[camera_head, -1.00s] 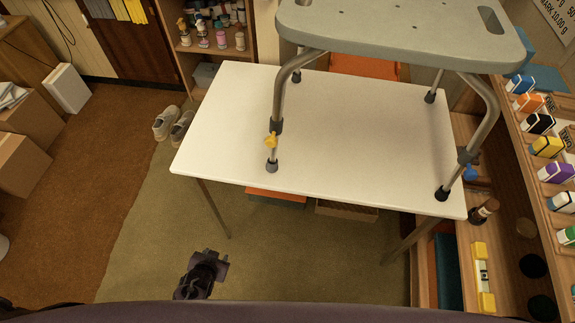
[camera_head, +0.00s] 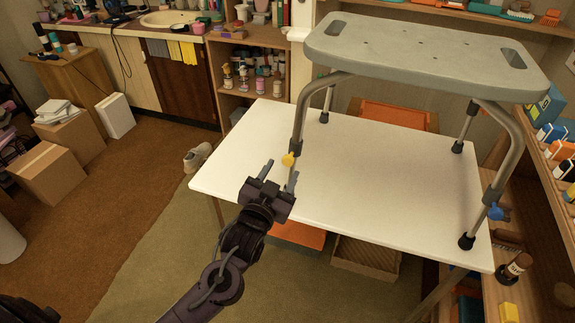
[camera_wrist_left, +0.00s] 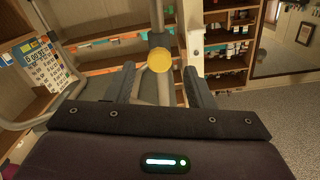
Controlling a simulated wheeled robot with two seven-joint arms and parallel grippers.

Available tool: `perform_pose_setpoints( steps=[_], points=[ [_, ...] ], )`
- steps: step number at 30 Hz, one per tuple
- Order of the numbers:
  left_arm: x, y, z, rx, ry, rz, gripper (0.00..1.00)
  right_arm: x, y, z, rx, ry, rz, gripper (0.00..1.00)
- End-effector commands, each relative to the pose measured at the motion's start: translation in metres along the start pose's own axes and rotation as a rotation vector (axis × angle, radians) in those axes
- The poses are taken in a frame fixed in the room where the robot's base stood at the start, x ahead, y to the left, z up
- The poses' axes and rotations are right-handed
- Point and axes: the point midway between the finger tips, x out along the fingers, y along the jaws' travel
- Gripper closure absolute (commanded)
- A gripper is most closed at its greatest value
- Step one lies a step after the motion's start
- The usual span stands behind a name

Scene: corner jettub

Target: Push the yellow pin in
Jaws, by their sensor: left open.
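The yellow pin (camera_head: 288,159) sits on the front left leg of a grey shower stool (camera_head: 425,55) that stands on a white table (camera_head: 375,180). My left gripper (camera_head: 279,175) is open, its two fingers reaching up toward that leg just in front of the pin. In the left wrist view the pin's round yellow head (camera_wrist_left: 159,60) shows between the two open fingers (camera_wrist_left: 160,85), with the metal leg behind it. I cannot tell whether a finger touches the leg. My gripper hides the leg's foot in the head view. My right gripper is not in view.
A blue pin (camera_head: 496,212) sits on the stool's front right leg. A wooden shelf with bottles (camera_head: 545,165) runs along the right. Orange boxes lie below and behind the table. Shoes (camera_head: 197,158) lie on the floor left of the table, where the floor is open.

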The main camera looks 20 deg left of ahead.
Motion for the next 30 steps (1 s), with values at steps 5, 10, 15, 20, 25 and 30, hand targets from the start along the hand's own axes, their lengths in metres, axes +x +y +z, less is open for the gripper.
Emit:
perform_pose_setpoints(
  steps=[5, 10, 15, 20, 25, 30],
  points=[
    [0.026, 0.0, -0.001, 0.0, 0.0, -0.001, 0.52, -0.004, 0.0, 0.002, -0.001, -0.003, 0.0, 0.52],
    [0.035, 0.0, 0.0, -0.001, -0.001, 0.001, 0.52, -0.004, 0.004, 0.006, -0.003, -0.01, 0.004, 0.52],
    [0.036, 0.001, 0.001, -0.001, -0.002, 0.001, 0.52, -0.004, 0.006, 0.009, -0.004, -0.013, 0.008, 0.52],
    [0.036, 0.0, 0.001, 0.0, -0.002, 0.001, 0.62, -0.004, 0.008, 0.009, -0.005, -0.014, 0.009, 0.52],
    [0.036, 0.0, 0.001, 0.0, -0.002, 0.001, 0.85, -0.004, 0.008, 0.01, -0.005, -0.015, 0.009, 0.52],
    [0.036, 0.0, 0.001, 0.0, -0.002, 0.001, 1.0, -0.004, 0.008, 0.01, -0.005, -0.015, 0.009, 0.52]
  ],
)
